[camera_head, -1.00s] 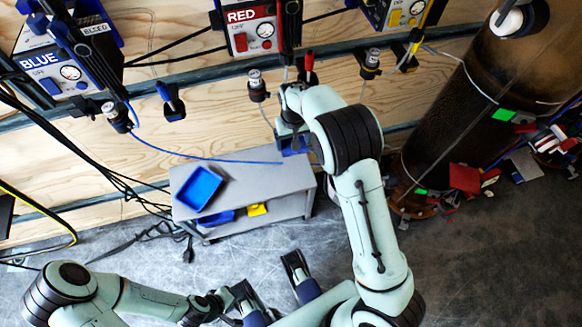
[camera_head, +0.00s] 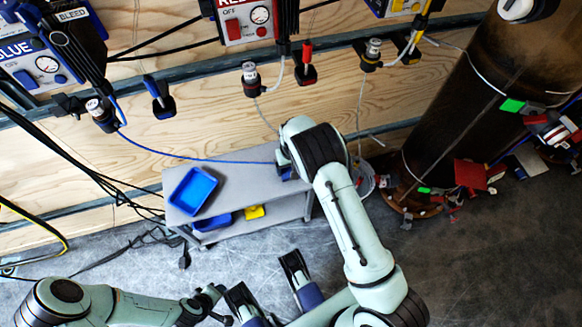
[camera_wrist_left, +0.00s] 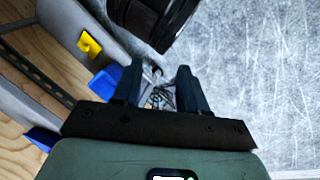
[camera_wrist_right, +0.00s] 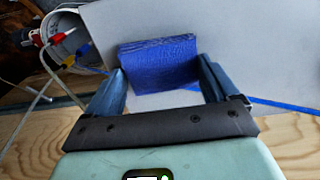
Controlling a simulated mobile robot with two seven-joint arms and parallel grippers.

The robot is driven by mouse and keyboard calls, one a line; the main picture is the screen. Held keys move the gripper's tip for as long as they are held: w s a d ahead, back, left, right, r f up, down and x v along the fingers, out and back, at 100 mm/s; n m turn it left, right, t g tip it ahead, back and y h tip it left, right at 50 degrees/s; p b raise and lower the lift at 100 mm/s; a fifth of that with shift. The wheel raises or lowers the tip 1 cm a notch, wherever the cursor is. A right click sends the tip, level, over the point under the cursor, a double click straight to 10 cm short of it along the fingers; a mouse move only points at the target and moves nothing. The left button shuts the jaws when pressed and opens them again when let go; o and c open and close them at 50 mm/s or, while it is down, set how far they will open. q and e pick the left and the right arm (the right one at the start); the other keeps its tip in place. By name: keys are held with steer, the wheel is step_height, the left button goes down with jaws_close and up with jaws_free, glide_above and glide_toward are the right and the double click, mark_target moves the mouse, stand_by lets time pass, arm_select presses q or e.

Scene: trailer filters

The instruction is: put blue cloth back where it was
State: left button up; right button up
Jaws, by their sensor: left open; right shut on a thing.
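The blue cloth (camera_wrist_right: 158,62) is a folded dark-blue block in the right wrist view, between the fingers of my right gripper (camera_wrist_right: 160,90). The right gripper is shut on it. In the head view the right gripper (camera_head: 284,165) is over the right end of the grey bench (camera_head: 262,178), mostly hidden by its own wrist, with only a bit of blue showing. I cannot tell whether the cloth touches the bench top. My left gripper (camera_head: 268,285) is open and empty, in front of the bench; its parted fingers also show in the left wrist view (camera_wrist_left: 158,85).
An open blue tray (camera_head: 193,191) sits on the bench's left part. The lower shelf holds a blue bin (camera_head: 212,221) and a yellow item (camera_head: 254,211). A blue hose (camera_head: 190,156) runs along the bench's back. A large brown cylinder (camera_head: 460,110) stands to the right.

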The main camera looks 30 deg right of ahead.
mark_target(291, 169)
arm_select(q)
steer(key=shift+w+a+f, duration=0.1)
steer(key=shift+w, duration=0.05)
arm_select(e)
steer(key=shift+f, duration=0.25)
steer(key=o, duration=0.7)
steer(key=shift+r, duration=0.1)
arm_select(q)
steer(key=s+d+r+g+p, duration=0.1)
steer(key=s+d+r+p, duration=0.1)
steer(key=s+r+p, duration=0.1)
steer(key=shift+s+r+h, duration=0.25)
steer(key=shift+s+h, duration=0.05)
steer(key=shift+s, duration=0.4)
arm_select(e)
step_height(291, 169, up, 12)
arm_select(q)
steer(key=shift+d, duration=0.1)
